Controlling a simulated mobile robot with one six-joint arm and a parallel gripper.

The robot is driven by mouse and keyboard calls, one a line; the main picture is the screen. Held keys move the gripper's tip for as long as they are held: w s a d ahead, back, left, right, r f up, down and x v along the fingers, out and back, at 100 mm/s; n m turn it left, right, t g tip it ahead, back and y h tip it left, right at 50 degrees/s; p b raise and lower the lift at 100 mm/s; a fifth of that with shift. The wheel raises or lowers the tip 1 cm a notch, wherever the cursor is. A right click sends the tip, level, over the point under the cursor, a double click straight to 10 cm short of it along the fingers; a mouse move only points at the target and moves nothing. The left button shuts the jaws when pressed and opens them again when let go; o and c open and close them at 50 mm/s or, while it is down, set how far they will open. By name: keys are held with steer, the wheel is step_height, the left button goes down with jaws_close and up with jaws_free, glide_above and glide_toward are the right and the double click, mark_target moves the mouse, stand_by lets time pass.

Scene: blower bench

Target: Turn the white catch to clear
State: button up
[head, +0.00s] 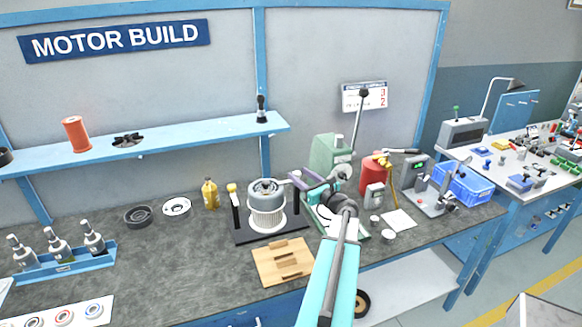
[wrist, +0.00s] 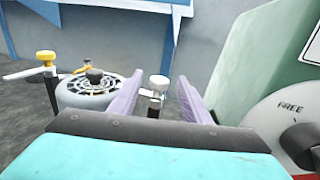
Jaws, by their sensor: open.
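In the wrist view the white catch (wrist: 159,84) has a white knob on a metal fitting over a dark post. It stands between the two purple fingers of my gripper (wrist: 159,79), with a visible gap on each side. My gripper is open. In the head view my gripper (head: 298,178) is at the right side of the fixture (head: 245,235) that holds the grey blower motor (head: 266,205). The catch is mostly hidden there by the fingers. A yellow-knobbed catch (wrist: 45,58) sits on the left post, its arm pointing left in the wrist view.
A green machine (head: 330,153) with a dial marked FREE (wrist: 288,115) stands close to my gripper's right. A red can (head: 373,173) and small instruments stand further right.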

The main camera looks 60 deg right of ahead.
steer(key=p+x, duration=0.2)
steer(key=x, duration=0.4)
steer(key=shift+w, duration=0.25)
